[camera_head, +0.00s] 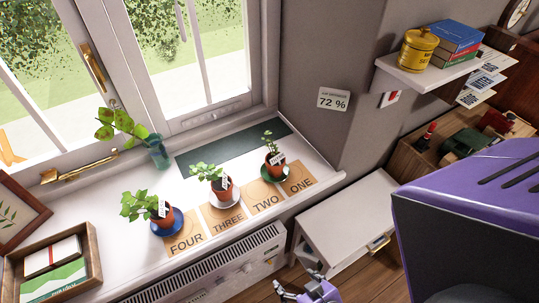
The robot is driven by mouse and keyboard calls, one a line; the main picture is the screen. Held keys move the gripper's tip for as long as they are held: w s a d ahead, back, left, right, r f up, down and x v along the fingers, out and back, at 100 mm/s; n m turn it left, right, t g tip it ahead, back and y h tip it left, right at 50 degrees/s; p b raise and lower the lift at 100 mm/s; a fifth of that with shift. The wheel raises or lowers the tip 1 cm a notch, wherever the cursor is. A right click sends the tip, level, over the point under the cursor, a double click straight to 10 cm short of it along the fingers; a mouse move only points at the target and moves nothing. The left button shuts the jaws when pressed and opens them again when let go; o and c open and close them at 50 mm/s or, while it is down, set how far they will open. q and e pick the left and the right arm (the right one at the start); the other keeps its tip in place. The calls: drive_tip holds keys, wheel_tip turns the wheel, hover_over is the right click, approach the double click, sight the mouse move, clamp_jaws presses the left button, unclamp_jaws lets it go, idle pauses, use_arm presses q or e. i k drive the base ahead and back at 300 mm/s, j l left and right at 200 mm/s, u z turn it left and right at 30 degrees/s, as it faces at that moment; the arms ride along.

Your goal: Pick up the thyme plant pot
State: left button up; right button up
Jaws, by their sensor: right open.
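Three small potted plants stand on the windowsill, each in a terracotta pot with a white tag. The left pot (161,222) is on a blue saucer (176,227), the middle pot (222,190) on a white saucer (233,199), and the right pot (273,161) on a green saucer (267,177). The tags are too small to read, so I cannot tell which plant is thyme. My right gripper (303,291) is open and empty at the bottom edge, below the sill and apart from the pots. My left gripper is not in view.
Cards marked FOUR (186,246), THREE (228,223), TWO (266,203) and ONE (300,186) line the sill's front edge. A glass vase (157,152) with a sprig stands behind. A wooden tray (93,258) is at left, a radiator (222,272) below, a white cabinet (340,215) right.

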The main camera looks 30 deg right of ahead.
sight(275, 161)
drive_tip(key=l+u, duration=0.25)
drive_tip(key=l, duration=0.2)
drive_tip(key=k+l+u, duration=0.2)
drive_tip(key=l, duration=0.2)
drive_tip(key=k+l+u, duration=0.1)
drive_tip(key=l+u, duration=0.15)
drive_tip(key=l, duration=0.15)
drive_tip(key=k+l+u, duration=0.2)
drive_tip(key=l, duration=0.15)
